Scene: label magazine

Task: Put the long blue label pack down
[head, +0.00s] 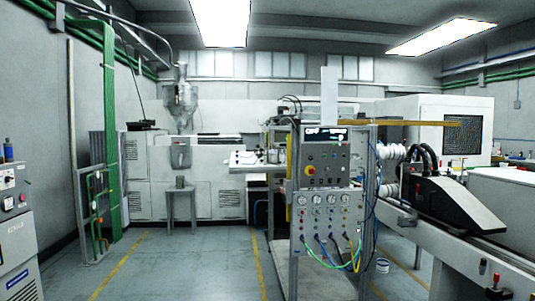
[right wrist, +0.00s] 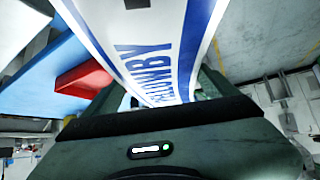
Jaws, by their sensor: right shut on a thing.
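The long blue label pack (right wrist: 150,35) is a white strip with blue bands and blue lettering. In the right wrist view it runs from the top edge down into my right gripper (right wrist: 165,101). The gripper is shut on the pack, and its dark body hides the pack's near end. The pack's far end is out of the picture. Neither gripper nor the pack shows in the head view. My left gripper is not in view.
In the right wrist view a blue surface (right wrist: 35,78) and a red block (right wrist: 84,79) lie left of the pack, and grey floor (right wrist: 268,30) shows at right. In the head view a control panel (head: 326,200) stands ahead, with open floor (head: 190,265) to its left.

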